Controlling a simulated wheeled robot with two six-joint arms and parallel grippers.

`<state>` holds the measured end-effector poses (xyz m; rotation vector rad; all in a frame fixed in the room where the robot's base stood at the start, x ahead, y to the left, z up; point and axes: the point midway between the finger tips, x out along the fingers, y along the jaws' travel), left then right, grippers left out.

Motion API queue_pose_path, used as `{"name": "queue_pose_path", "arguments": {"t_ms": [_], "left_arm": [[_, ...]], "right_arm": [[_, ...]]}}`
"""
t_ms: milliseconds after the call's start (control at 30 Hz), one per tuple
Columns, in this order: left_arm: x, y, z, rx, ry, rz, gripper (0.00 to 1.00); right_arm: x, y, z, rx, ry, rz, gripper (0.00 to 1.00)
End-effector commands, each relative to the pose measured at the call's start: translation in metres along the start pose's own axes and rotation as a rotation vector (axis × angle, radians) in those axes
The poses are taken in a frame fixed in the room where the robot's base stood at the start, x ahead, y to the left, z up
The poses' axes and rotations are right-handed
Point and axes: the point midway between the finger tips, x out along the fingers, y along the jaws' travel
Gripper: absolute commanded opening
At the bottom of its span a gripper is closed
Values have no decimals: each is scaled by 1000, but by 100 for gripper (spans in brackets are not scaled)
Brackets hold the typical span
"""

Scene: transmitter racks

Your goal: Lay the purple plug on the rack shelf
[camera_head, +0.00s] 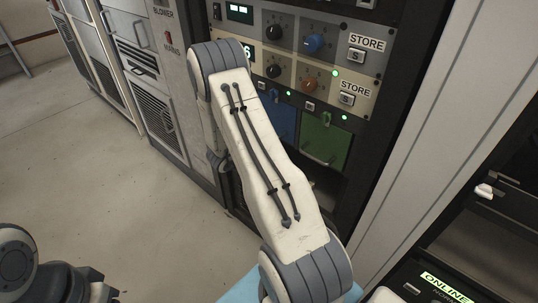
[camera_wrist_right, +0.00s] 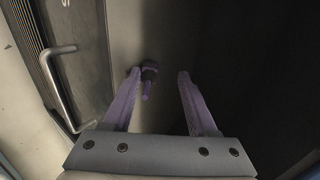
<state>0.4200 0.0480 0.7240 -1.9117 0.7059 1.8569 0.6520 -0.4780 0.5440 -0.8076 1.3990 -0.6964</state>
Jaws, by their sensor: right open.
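The purple plug (camera_wrist_right: 149,76) shows in the right wrist view, against a plain grey-brown surface that appears to be the rack shelf (camera_wrist_right: 150,35). My right gripper (camera_wrist_right: 157,76) is open, with one finger on each side of the plug. The plug is nearer the left finger, and a clear gap separates it from the right finger. I cannot tell whether the left finger touches it. In the head view my right arm hides the right gripper and the plug. Only part of my left arm shows at lower left; its fingers are not visible.
A metal handle (camera_wrist_right: 62,90) stands out left of the gripper in the wrist view. In the head view, the rack has knobs and STORE buttons (camera_head: 347,99) above a blue and a green panel (camera_head: 325,140). The floor (camera_head: 100,190) at left is clear.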

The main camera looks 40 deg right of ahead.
Motion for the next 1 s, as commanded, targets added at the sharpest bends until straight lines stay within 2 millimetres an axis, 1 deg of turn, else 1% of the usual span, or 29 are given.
{"name": "queue_pose_path", "arguments": {"t_ms": [167,300,400,500,633,867,967,1000], "left_arm": [[-10,1,-1,0,0,0,50],[-18,1,-1,0,0,0,50],[-23,2,-1,0,0,0,50],[-26,2,-1,0,0,0,50],[-27,2,-2,0,0,0,50],[-27,2,-1,0,0,0,50],[-27,2,-1,0,0,0,50],[-27,2,-1,0,0,0,50]], "right_arm": [[-30,-3,2,-2,-6,-1,58],[-60,-3,2,-2,-6,-1,58],[-78,-3,1,-2,-6,-2,58],[-90,-2,1,-1,-4,-2,58],[-100,-1,1,-1,-3,-2,58],[-102,0,1,-1,-3,0,58],[-111,2,12,-35,-52,23,58],[-119,5,22,-71,-97,43,58]]}}
